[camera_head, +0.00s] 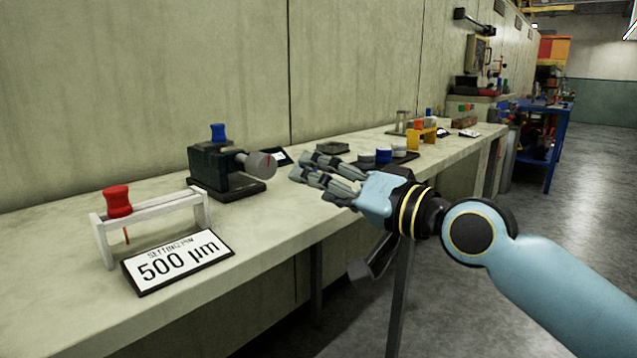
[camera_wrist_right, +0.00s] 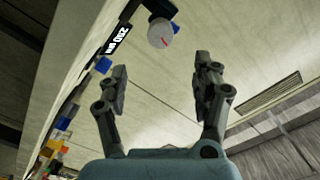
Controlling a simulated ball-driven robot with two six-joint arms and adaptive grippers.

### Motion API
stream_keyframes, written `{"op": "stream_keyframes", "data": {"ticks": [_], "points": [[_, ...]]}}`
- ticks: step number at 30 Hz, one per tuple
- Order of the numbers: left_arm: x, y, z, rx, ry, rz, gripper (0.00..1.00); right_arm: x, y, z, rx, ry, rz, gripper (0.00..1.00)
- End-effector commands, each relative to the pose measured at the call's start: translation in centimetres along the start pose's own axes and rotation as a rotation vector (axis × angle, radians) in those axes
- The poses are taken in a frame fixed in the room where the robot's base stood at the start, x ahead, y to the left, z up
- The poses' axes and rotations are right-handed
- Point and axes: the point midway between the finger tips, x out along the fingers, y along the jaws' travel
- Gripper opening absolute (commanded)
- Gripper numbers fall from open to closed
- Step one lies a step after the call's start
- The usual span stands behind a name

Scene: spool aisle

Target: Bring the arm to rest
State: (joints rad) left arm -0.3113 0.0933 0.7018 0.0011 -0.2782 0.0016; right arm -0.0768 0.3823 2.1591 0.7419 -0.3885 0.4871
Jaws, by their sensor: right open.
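My right gripper (camera_head: 309,168) is open and empty, above the front part of the long bench. Its arm comes in from the right of the head view. In the right wrist view, the two fingers (camera_wrist_right: 163,75) stand apart with nothing between them. A dark device with a grey round dial (camera_head: 261,164) and a blue knob (camera_head: 218,132) stands on the bench, left of the gripper. The dial also shows in the wrist view (camera_wrist_right: 161,33), beyond the fingertips. My left gripper is not in view.
A white stand (camera_head: 152,212) holds a red-handled tool (camera_head: 118,202) at the near left. A "500 µm" sign (camera_head: 179,261) lies in front of it. Blue and grey round pieces (camera_head: 384,155) and an orange stand (camera_head: 423,137) are farther along. The floor right of the bench is clear.

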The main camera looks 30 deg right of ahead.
Motion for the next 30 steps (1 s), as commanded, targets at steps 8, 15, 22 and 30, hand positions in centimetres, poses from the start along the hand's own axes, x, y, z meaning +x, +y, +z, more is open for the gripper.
{"op": "stream_keyframes", "data": {"ticks": [8, 15, 22, 30], "points": [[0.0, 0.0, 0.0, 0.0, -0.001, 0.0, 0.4, -0.1, 0.1, 0.3, -0.006, -0.009, 0.008, 0.67], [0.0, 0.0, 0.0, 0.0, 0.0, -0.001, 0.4, -5.2, 4.2, 9.6, -0.218, -0.309, 0.238, 0.67], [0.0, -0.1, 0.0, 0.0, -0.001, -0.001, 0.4, -15.8, 8.8, 17.3, -0.447, -0.717, 0.531, 0.67], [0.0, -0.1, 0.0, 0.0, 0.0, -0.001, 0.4, -25.9, 10.4, 20.2, -0.542, -1.041, 0.742, 0.67]]}}
